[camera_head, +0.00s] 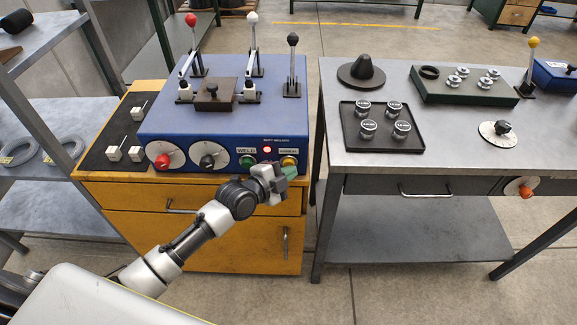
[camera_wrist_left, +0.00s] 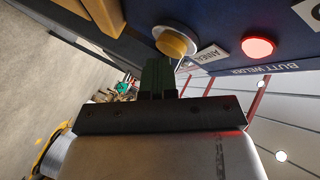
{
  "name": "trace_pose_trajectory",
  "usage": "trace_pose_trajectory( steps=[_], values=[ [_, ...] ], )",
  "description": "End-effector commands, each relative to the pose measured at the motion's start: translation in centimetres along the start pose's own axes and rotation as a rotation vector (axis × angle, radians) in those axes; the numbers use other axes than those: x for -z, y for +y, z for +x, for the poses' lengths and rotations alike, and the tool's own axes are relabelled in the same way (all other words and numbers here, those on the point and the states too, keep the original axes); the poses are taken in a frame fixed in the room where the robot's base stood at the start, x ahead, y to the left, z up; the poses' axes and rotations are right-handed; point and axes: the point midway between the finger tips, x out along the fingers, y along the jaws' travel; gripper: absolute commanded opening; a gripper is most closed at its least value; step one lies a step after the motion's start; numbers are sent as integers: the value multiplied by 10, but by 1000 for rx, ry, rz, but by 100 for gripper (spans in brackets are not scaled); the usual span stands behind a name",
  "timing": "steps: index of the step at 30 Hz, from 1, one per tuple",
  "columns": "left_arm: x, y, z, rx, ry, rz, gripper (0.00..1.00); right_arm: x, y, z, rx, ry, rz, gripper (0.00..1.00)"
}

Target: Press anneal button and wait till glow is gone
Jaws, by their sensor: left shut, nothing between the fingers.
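The blue butt welder (camera_head: 215,120) stands on a yellow cabinet. Its yellow anneal button (camera_head: 289,161) sits at the right end of the front panel, under a label. It shows with a pale ring in the left wrist view (camera_wrist_left: 176,42). A red lamp (camera_head: 267,150) beside it is lit, also in the left wrist view (camera_wrist_left: 258,47). My left gripper (camera_head: 289,171) is shut and empty, with its dark fingertips (camera_wrist_left: 158,62) right at the button's lower edge. I cannot tell whether they touch it. No glowing metal shows. My right gripper is out of view.
A green weld button (camera_head: 247,161) is left of the lamp, with a red dial (camera_head: 164,156) and a black dial (camera_head: 208,156) further left. Levers stand on top of the welder. A grey bench (camera_head: 450,150) with a tray (camera_head: 366,142) of round parts stands to the right.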

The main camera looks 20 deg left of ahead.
Motion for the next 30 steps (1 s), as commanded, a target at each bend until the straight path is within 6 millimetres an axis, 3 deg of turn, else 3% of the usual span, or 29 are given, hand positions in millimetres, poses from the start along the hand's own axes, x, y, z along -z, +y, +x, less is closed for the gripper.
trace_pose_trajectory(
  steps=[22, 30],
  values=[
    [9, 8, -13, 1, 0, 0, 0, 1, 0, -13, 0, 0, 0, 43],
    [22, 18, -30, -1, -1, -2, 0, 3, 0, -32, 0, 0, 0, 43]
  ],
)
